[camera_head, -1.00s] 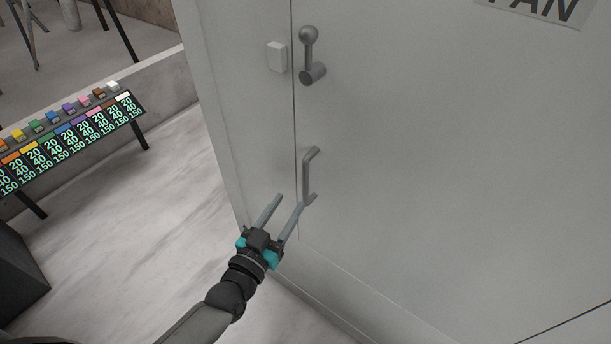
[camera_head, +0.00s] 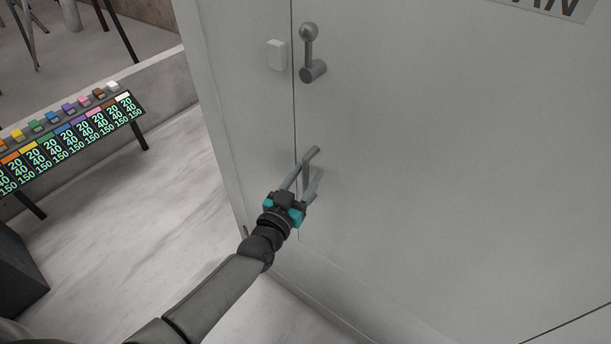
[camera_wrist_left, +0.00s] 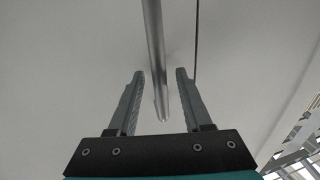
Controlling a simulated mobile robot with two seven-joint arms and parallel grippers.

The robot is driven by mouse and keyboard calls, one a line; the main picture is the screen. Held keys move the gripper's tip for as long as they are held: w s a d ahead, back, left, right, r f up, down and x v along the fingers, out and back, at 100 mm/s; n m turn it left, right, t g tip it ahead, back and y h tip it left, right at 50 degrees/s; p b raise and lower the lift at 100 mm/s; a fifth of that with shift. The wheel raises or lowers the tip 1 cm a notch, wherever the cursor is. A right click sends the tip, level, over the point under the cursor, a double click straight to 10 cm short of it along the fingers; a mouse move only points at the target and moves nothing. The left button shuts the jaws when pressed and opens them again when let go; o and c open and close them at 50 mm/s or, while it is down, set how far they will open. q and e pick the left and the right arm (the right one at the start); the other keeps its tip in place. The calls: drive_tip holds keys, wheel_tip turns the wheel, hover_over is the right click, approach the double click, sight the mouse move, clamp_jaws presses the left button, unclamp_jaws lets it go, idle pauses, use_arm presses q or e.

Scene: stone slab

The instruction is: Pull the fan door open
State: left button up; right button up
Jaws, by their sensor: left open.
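The pale grey fan door (camera_head: 450,180) fills the right of the head view. A thin dark seam runs along its left edge, and it looks closed. Its grey bar handle (camera_head: 312,152) stands out near that edge. My left gripper (camera_head: 309,174) is at the handle's lower part with its fingers open. In the left wrist view the handle bar (camera_wrist_left: 155,45) lies between the two spread fingers of the gripper (camera_wrist_left: 160,76), with a gap visible on both sides. The handle's lower end is partly hidden by the gripper in the head view. My right gripper is not in view.
A round-knobbed lever (camera_head: 311,55) sits on the door above the handle. A small white box (camera_head: 277,54) is on the frame beside it. A table with coloured blocks and a numbered panel (camera_head: 75,145) stands at left. The floor (camera_head: 150,220) between is clear.

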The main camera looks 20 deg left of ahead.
use_arm(q)
drive_tip(key=shift+c, duration=0.2)
clamp_jaws()
idle(1.1)
